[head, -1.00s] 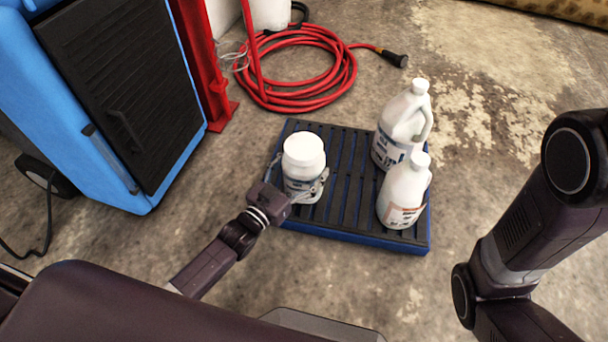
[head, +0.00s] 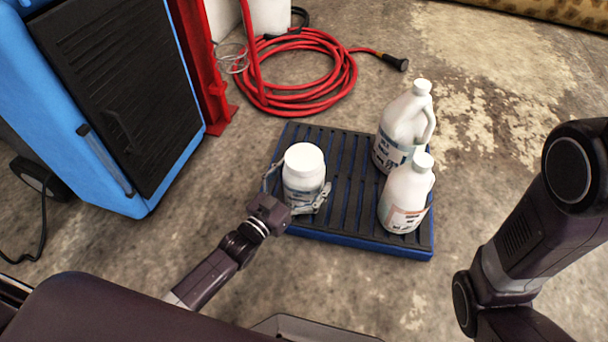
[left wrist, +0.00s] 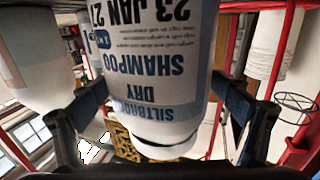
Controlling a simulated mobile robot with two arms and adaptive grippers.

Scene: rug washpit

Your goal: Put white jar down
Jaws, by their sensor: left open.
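The white jar (head: 303,175), with a white lid and a blue-and-white label, stands upright at the left front of a slatted black-and-blue platform (head: 350,205) and appears to rest on it. My left gripper (head: 297,191) is open, with one finger on each side of the jar. In the left wrist view the jar (left wrist: 155,65) appears upside down, with its shampoo label filling the space between the spread fingers (left wrist: 165,105). Whether a finger still touches it is unclear. My right arm shows at the right of the head view, but its gripper is out of view.
Two white jugs, one behind (head: 402,130) and one in front (head: 406,195), stand on the platform's right side. A coiled red hose (head: 345,75) lies behind. A blue machine (head: 150,185) and a red post (head: 205,80) are at the left. Concrete floor right of the platform is clear.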

